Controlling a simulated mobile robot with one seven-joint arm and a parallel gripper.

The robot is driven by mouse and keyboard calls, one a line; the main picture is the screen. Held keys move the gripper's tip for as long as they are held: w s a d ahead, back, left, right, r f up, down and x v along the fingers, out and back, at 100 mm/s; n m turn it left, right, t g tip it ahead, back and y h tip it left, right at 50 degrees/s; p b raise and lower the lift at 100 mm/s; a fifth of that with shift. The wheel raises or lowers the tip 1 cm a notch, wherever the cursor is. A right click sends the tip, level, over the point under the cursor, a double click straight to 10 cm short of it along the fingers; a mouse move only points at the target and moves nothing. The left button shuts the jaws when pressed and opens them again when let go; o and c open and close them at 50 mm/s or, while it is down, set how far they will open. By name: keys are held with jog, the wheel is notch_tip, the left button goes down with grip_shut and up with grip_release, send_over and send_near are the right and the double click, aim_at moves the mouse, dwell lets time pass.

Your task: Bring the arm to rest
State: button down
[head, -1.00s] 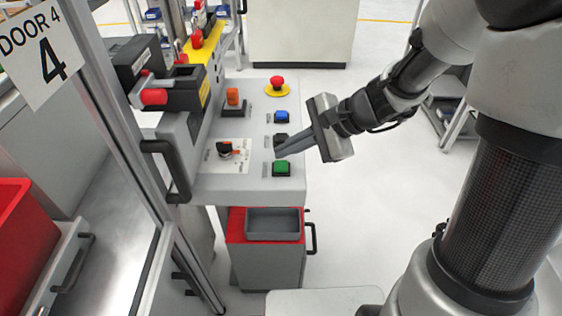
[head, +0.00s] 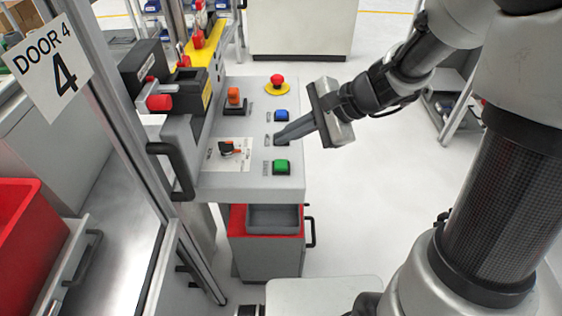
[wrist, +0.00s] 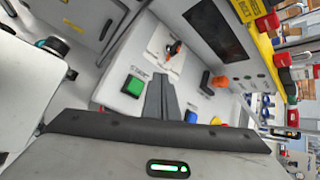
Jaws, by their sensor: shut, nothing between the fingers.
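My gripper (head: 280,138) is shut and empty. In the head view it reaches in from the right, and its fingertips appear over the panel's middle button, hiding most of it. I cannot tell whether they touch it. In the wrist view the closed fingers (wrist: 160,98) point at the grey control panel (head: 225,185), between the green button (wrist: 134,86) and the blue button (wrist: 191,117). The same green button (head: 281,167) and blue button (head: 281,116) show in the head view.
The panel also carries a red emergency stop (head: 277,80), an orange switch (head: 234,97) and a black rotary switch (head: 229,148). A door frame with a "DOOR 4" sign (head: 48,65) and a black handle (head: 178,170) stands at left. Open floor (head: 380,200) lies right of the panel.

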jog(key=s+d+r+n+t+h+p, duration=0.2)
jog(key=s+d+r+n+h, duration=0.6)
jog(key=s, duration=0.8)
jog(key=d+r+n+p, duration=0.1)
jog(key=d+r+n, duration=0.2)
jog(key=r+n, duration=0.2)
jog(key=shift+r+h, duration=0.3)
jog(key=shift+r, duration=0.1)
jog(key=shift+s+d, duration=0.1)
